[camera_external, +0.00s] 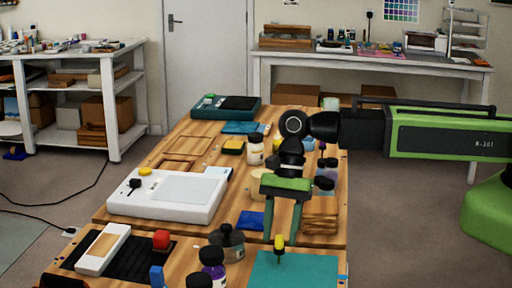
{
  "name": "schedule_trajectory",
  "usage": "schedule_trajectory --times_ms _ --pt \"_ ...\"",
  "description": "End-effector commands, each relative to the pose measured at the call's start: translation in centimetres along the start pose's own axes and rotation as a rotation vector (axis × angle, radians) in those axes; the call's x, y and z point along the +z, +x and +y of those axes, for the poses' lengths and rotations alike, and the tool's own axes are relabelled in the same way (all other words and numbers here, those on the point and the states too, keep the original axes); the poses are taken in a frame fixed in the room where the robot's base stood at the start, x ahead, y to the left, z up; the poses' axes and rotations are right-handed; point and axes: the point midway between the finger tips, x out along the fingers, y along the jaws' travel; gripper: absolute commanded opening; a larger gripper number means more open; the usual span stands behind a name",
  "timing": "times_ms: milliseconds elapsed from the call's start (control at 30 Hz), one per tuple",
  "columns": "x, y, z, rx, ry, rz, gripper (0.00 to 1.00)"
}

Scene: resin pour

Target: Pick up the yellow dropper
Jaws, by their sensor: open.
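What looks like the yellow dropper (279,242) stands upright at the far edge of a teal mat (305,272) near the front of the wooden table. It has a yellow top and a thin dark lower part. My gripper (282,238) points down with its two green fingers apart. In the picture the dropper's top shows between the fingertips. Nothing is seen held. I cannot tell the exact depth between the fingers and the dropper, or whether they touch.
Dark and purple bottles (212,264) stand left of the mat. A white device (168,194) sits farther left. Bottles (325,180) and wooden blocks (321,221) crowd the right edge. A blue cloth (251,220) lies nearby.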

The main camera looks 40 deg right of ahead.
Motion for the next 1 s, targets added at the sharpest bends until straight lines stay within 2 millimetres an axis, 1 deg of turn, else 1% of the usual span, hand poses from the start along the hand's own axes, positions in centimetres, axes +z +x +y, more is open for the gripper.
schedule_trajectory --times_ms 33,167,233,400,500,567,733,767,1000 --pt "-0.1 0.5 0.0 0.000 0.000 0.000 0.44" --pt "0.0 0.4 0.0 0.000 0.000 0.000 0.44" --pt "-0.1 1.1 0.0 0.000 0.000 0.000 0.44" --pt "-0.1 4.2 0.1 0.001 -0.001 0.000 0.44" --pt "-0.1 5.5 0.1 0.001 0.000 0.000 0.44" --pt "0.0 5.7 0.1 0.001 0.000 0.000 0.44" --pt "0.2 5.3 0.1 0.000 0.000 0.000 0.44" --pt "0.1 5.3 0.1 0.000 0.001 0.000 0.43" --pt "0.1 5.3 0.1 0.000 0.000 0.000 0.11"
